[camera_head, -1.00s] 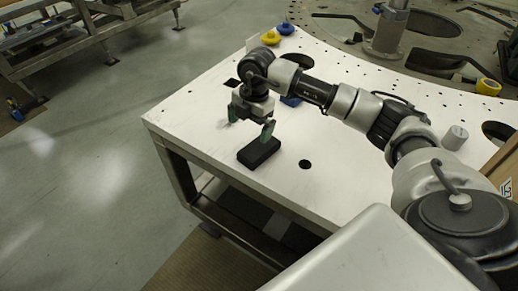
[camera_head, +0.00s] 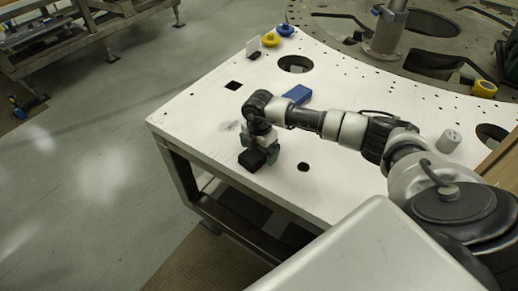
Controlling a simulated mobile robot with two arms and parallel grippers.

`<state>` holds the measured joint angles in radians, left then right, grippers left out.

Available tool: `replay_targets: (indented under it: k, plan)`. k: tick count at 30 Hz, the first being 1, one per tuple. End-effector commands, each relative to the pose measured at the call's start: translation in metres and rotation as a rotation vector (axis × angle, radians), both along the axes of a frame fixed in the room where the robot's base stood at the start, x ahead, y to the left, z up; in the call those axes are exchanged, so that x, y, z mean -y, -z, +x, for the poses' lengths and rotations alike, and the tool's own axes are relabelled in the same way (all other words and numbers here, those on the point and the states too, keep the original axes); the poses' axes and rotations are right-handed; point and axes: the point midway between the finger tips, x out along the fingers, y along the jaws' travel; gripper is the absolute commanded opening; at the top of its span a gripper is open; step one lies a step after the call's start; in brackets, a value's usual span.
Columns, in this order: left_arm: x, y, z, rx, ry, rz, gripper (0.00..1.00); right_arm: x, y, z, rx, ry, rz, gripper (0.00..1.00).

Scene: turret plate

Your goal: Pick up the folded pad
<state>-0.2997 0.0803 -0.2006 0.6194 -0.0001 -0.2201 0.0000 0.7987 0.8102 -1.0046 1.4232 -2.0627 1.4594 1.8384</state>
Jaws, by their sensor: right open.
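A black, block-shaped thing, which looks like the folded pad (camera_head: 251,161), lies flat on the white plate-topped table (camera_head: 330,215) near its left front edge. My right gripper (camera_head: 262,155) is low over it and points down. Its jaws are open, with one green-tipped finger at the right side of the pad. The other finger and part of the pad's top are hidden, so I cannot tell whether the fingers touch it. My left gripper is out of the picture.
A blue block (camera_head: 298,94) lies behind my right wrist. Yellow (camera_head: 271,40) and blue (camera_head: 285,30) knobs stand at the far edge. A grey cylinder (camera_head: 449,141) stands at the right. The table has several holes; its left edge is close to the pad.

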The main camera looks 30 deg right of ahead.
Motion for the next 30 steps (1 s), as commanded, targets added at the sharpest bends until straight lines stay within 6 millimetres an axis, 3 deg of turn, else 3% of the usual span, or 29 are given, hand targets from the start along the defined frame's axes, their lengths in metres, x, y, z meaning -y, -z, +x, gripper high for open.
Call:
replay_targets:
  k: [7,17,30]
  plan:
    - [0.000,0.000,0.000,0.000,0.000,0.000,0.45,0.000,0.002,0.000,0.001,0.000,0.000,0.97]
    - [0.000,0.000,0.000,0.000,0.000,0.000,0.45,0.000,0.001,0.000,0.001,0.000,0.000,0.46]
    - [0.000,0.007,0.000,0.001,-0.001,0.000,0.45,0.000,-0.009,0.001,0.004,-0.001,0.001,0.46]
